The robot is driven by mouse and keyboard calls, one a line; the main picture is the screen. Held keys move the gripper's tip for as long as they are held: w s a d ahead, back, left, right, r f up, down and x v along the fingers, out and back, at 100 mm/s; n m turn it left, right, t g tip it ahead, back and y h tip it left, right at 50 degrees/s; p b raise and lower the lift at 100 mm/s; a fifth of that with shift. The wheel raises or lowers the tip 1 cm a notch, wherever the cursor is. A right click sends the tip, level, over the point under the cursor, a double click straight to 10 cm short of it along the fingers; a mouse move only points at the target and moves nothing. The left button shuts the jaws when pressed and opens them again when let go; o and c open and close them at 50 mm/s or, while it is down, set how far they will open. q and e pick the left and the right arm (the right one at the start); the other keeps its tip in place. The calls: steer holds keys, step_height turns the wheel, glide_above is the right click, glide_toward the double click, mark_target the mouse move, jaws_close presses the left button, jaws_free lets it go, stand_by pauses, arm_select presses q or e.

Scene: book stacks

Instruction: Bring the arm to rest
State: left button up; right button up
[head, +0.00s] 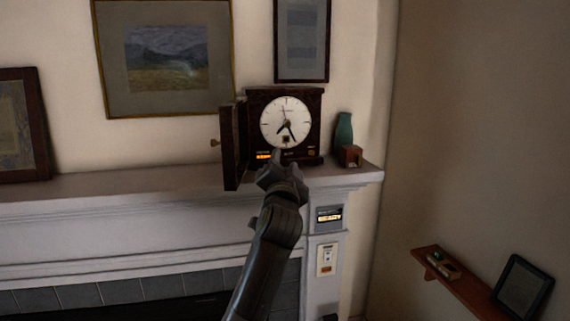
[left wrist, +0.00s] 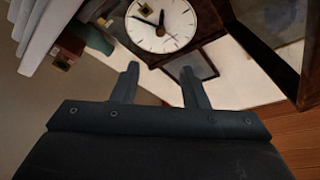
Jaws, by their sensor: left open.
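My left gripper (head: 281,166) is raised at the mantel, just in front of the lower part of a dark wooden clock. In the left wrist view its two fingers (left wrist: 160,84) stand apart with nothing between them. The clock (head: 285,121) has a white round face and stands on the mantel with its door (head: 233,146) swung open to the left. The clock face also shows, turned over, in the left wrist view (left wrist: 162,22). I cannot tell whether the fingers touch the clock. My right gripper is not in view.
A green vase (head: 344,131) and small wooden box (head: 350,156) stand right of the clock on the mantel (head: 120,196). Framed pictures hang behind. A small shelf (head: 462,283) with a dark-framed tablet-like object (head: 522,287) is at the lower right. The space left of the open door is clear.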

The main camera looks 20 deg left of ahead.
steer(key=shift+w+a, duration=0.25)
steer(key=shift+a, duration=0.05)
